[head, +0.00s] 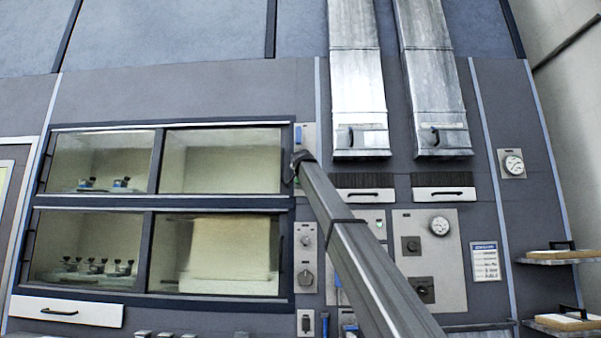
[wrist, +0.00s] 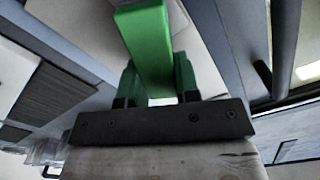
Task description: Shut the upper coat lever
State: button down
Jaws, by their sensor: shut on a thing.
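The upper coat lever (wrist: 145,45) is a flat bar that looks green in the wrist view, running up from between my fingers. In the head view a blue strip (head: 298,136) shows on a pale plate beside the upper window, just above my gripper (head: 299,160). In the wrist view my gripper (wrist: 158,85) is shut on the lever, with one finger on each side. The lever's lower part is hidden by the fingers and the dark gripper bar. My arm hides part of the panel below.
Upper and lower windows (head: 220,161) with dark frames lie left of my gripper. Two metal ducts (head: 358,80), white drawers with handles (head: 445,193) and a gauge panel (head: 439,226) are to the right. Knob plates (head: 306,270) lie below. Shelves stick out at far right.

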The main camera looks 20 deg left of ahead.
jog(key=m, duration=0.2)
jog(key=d+f+m, duration=0.1)
jog(key=shift+w+d+m, duration=0.1)
jog(key=shift+d+m, duration=0.1)
jog(key=shift+m, duration=0.2)
jog(key=shift+w+d+f+m, duration=0.1)
jog(key=shift+d+f+m, duration=0.35)
jog(key=shift+m, duration=1.05)
jog(key=shift+w+f+m, duration=0.1)
jog(key=shift+f+m, duration=0.6)
jog(key=shift+m, duration=0.8)
jog(key=shift+d+f+m, duration=0.25)
jog(key=shift+f+m, duration=0.35)
jog(key=shift+m, duration=0.9)
jog(key=shift+f, duration=0.1)
jog(key=c, duration=0.8)
grip_release()
jog(key=shift+c, duration=0.2)
jog(key=shift+s, duration=0.1)
